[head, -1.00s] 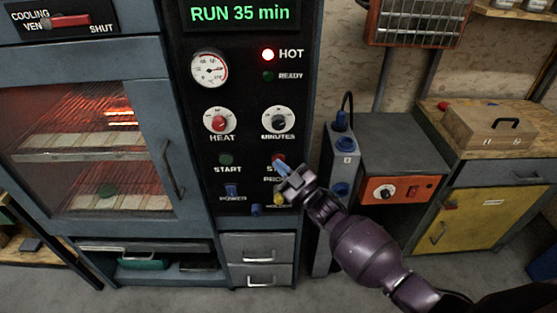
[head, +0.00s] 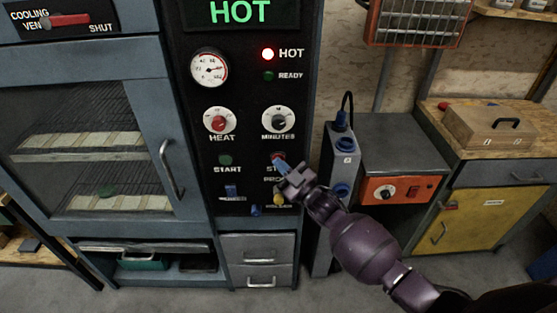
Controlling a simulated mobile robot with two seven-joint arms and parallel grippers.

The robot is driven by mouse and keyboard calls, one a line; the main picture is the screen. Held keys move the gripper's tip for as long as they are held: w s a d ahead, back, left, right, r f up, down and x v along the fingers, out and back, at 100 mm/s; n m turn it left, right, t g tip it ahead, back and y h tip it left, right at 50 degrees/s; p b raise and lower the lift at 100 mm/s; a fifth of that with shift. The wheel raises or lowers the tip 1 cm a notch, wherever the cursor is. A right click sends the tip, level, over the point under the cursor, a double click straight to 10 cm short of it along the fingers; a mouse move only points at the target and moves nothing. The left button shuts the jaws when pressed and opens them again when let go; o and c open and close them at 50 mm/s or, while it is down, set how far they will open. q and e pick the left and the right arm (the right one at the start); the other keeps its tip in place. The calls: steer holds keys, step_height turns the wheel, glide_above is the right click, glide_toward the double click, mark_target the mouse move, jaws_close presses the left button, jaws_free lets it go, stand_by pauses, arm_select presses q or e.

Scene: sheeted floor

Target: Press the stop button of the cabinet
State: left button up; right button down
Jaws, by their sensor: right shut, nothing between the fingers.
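The cabinet's black control panel (head: 240,100) faces me, and its display (head: 240,12) reads HOT in green. The red stop button (head: 277,157) is at the panel's right, level with the green start button (head: 225,160), and is partly hidden by my right gripper. The red HOT lamp (head: 268,54) is lit. My left gripper is out of view.
Heat (head: 219,121) and minutes (head: 279,121) knobs sit above the buttons, and a blue power switch (head: 231,191) below. A grey box (head: 345,165) with blue sockets stands right of the panel. A wooden case (head: 492,128) lies on the bench at right.

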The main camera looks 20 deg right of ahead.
steer(key=shift+s, duration=0.1)
steer(key=shift+s+a+p, duration=0.2)
steer(key=shift+s+p, duration=0.25)
steer(key=shift+s, duration=0.2)
steer(key=s+p, duration=0.1)
steer(key=s, duration=0.1)
steer(key=s+a+p, duration=0.1)
steer(key=s, duration=0.2)
steer(key=shift+a, duration=0.2)
steer(key=shift+w, duration=0.1)
stand_by(0.8)
